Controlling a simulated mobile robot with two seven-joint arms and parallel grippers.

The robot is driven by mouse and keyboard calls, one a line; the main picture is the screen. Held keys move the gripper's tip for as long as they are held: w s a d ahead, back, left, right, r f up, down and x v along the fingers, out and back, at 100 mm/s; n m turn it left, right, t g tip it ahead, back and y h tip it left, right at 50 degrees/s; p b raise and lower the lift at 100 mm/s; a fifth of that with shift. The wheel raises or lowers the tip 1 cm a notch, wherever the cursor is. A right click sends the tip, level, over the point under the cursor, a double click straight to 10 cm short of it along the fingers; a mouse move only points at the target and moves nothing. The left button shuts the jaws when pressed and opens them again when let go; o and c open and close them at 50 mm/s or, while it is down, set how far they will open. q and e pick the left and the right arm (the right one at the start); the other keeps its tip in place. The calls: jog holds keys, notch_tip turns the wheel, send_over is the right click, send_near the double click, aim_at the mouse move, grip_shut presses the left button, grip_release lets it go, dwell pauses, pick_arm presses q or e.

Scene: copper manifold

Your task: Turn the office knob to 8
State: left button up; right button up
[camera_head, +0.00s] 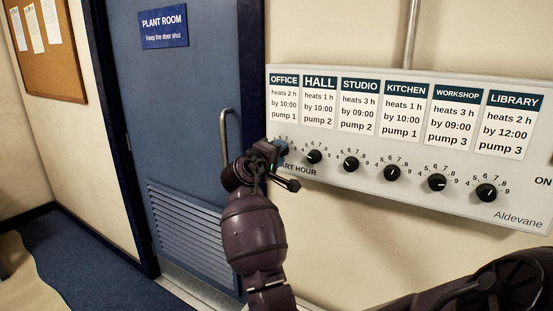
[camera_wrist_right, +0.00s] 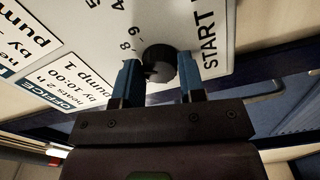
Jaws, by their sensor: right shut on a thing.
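The office knob (camera_wrist_right: 160,62) is a round black dial in the right wrist view. It sits between the two blue fingers of my right gripper (camera_wrist_right: 157,78), which is shut on it. Printed scale numbers, including 8 and 9, show beside the knob, but I cannot tell which one its pointer faces. In the head view my right gripper (camera_head: 280,152) is at the left end of the white panel (camera_head: 350,190) and hides the office knob. The OFFICE card (camera_head: 284,97) above it reads heats 2 h, by 10:00, pump 1. My left gripper is not in view.
Several other black knobs continue the row rightward, starting with the hall knob (camera_head: 314,157) close to my right gripper. A blue door (camera_head: 185,120) with a metal handle (camera_head: 224,130) is left of the panel. A conduit (camera_head: 411,35) rises above it.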

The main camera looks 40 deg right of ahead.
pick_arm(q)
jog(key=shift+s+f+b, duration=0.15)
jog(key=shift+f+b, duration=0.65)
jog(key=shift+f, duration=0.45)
pick_arm(e)
jog(key=shift+f+m, duration=0.15)
jog(key=shift+m, duration=1.45)
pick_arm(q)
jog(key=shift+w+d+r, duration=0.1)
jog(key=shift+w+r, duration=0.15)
pick_arm(e)
jog(key=o, duration=0.9)
jog(key=shift+o, duration=0.2)
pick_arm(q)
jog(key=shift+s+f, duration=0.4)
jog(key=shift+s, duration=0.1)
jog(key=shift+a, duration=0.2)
